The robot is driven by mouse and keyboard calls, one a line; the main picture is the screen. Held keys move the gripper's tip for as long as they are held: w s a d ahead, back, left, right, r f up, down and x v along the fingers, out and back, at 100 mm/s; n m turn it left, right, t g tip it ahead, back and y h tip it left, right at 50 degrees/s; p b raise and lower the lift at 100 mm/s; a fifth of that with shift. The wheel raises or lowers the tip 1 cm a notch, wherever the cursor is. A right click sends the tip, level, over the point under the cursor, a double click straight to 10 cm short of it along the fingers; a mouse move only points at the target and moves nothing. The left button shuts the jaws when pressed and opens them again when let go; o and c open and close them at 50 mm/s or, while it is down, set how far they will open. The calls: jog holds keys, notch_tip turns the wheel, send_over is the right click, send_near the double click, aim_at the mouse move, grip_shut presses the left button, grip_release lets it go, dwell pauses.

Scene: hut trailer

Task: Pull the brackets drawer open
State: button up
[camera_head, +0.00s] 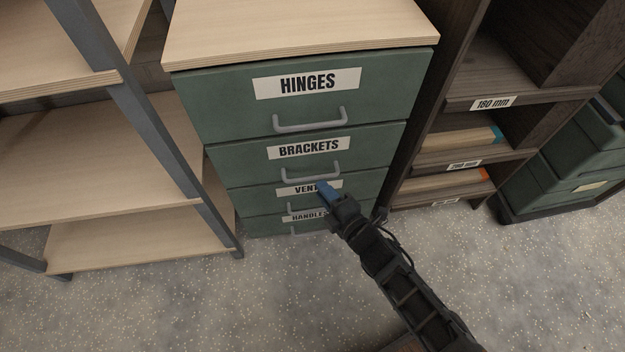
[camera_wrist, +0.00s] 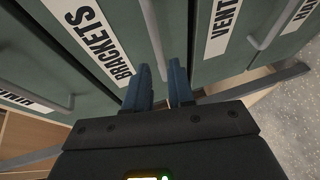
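The green BRACKETS drawer (camera_head: 232,172) is second from the top in the cabinet and looks shut. Its grey bar handle (camera_head: 310,173) sits below the white label (camera_head: 308,147). My gripper (camera_head: 326,190) has blue fingers and is just below and right of this handle in the head view. In the wrist view the two fingers of my gripper (camera_wrist: 158,82) are apart. The BRACKETS handle (camera_wrist: 152,35) runs down toward the gap between the fingertips. I cannot tell whether the fingers touch it. The BRACKETS label (camera_wrist: 88,35) is left of the handle there.
The HINGES drawer (camera_head: 210,108) is above, and the VENT drawer (camera_head: 245,198) and HANDLES drawer (camera_head: 262,226) are below; all look shut. A wooden rack (camera_head: 90,165) stands close on the left. A dark shelf (camera_head: 480,103) stands on the right. The speckled floor (camera_head: 200,310) in front is clear.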

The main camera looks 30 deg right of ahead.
aim_at(311, 177)
jog(key=b+x, duration=0.1)
jog(key=x, duration=0.5)
jog(key=shift+w, duration=0.25)
jog(key=shift+c, duration=0.3)
grip_shut()
jog(key=shift+f, duration=0.1)
